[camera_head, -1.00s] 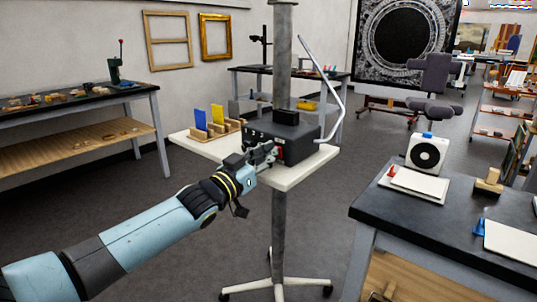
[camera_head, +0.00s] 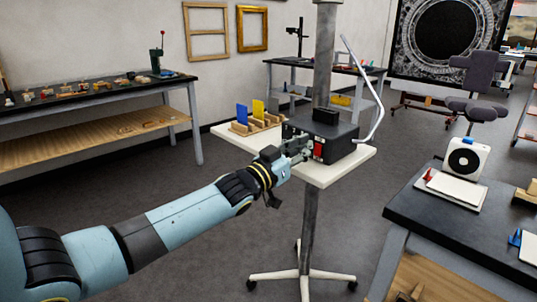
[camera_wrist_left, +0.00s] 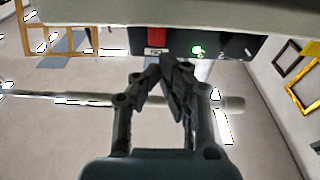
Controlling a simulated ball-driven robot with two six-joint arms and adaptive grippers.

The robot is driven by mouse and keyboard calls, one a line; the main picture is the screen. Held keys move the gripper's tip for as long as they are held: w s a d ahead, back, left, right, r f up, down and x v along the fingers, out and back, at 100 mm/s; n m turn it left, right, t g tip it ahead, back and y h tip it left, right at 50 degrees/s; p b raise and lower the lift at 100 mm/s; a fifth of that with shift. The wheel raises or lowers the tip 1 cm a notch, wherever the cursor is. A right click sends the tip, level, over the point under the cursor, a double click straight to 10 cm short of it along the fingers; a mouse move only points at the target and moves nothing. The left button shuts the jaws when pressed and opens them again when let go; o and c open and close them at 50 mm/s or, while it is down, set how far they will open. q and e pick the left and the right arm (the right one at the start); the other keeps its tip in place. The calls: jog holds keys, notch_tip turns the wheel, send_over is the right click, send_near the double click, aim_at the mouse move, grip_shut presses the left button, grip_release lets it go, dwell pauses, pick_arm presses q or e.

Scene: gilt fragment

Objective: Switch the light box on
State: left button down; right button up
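The light box (camera_head: 342,146) is a black box on a white-topped stand (camera_head: 352,164). My left gripper (camera_head: 303,147) is at the box's front, just left of the switch in the head view. In the left wrist view its fingertips (camera_wrist_left: 166,64) are together, empty, close to the switch's label; whether they touch the panel I cannot tell. My right gripper is not in view.
A wooden rack (camera_head: 258,124) with a blue and a yellow plate stands left of the box. A bent pale tube (camera_head: 376,110) rises at its right. The dark bench (camera_head: 460,215) is at the right, another bench (camera_head: 95,100) at the left. Open floor lies between.

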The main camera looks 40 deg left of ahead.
pick_arm(q)
jog(key=s+a+r+p, duration=0.1)
jog(key=s+p, duration=0.1)
jog(key=s, duration=0.8)
jog(key=shift+s+r, duration=0.2)
jog(key=shift+s, duration=0.15)
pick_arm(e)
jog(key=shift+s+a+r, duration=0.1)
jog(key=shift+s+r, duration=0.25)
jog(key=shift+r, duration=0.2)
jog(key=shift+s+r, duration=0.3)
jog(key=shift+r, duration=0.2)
pick_arm(q)
jog(key=shift+a, duration=0.1)
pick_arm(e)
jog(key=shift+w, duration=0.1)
